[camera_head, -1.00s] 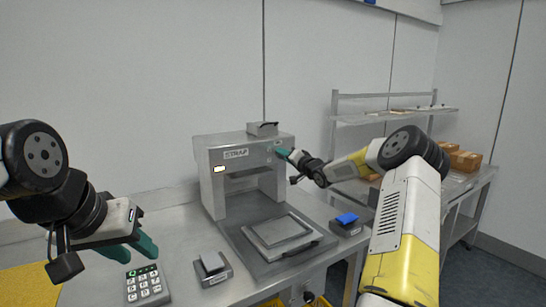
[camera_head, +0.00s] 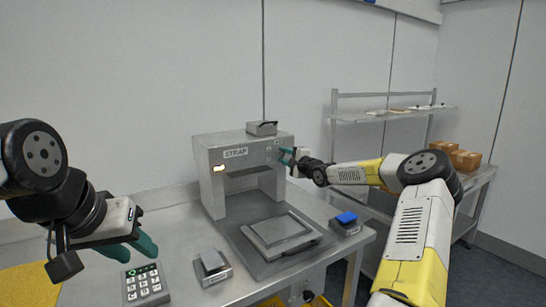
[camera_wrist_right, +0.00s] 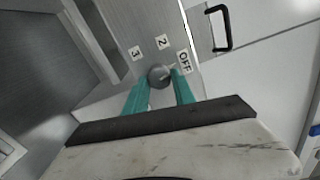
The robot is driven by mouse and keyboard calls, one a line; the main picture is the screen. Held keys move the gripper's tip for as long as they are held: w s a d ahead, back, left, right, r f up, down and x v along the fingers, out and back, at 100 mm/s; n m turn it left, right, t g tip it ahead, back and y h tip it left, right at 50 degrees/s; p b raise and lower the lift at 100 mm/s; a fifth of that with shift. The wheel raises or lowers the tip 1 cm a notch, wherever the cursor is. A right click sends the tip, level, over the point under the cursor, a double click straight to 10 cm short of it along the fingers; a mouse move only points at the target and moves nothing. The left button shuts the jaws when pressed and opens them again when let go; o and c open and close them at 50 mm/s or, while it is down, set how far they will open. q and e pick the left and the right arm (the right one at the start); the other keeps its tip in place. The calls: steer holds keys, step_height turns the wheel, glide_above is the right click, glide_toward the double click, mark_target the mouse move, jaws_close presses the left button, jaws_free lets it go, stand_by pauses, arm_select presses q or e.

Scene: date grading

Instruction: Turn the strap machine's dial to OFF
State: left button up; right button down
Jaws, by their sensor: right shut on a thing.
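The strap machine (camera_head: 210,158) is a grey metal frame marked STRAP standing on the bench, with a lit indicator on its left front. Its dial is hidden by my gripper in the head view. A light mark on the knob seems to point towards OFF. My left gripper (camera_head: 133,246) hangs over the bench at left; its finger gap is unclear.
A keypad (camera_head: 146,286) and a small grey pedal-like block (camera_head: 212,268) lie on the bench front. A blue-topped block (camera_head: 346,218) sits at right of the machine's plate (camera_head: 280,233). A shelf with cardboard boxes (camera_head: 465,160) stands at the right.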

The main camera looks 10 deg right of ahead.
steer(key=shift+f+m, duration=0.15)
steer(key=shift+m, duration=0.75)
steer(key=c, duration=1)
jaws_free()
steer(key=shift+c, duration=0.2)
steer(key=v, duration=0.8)
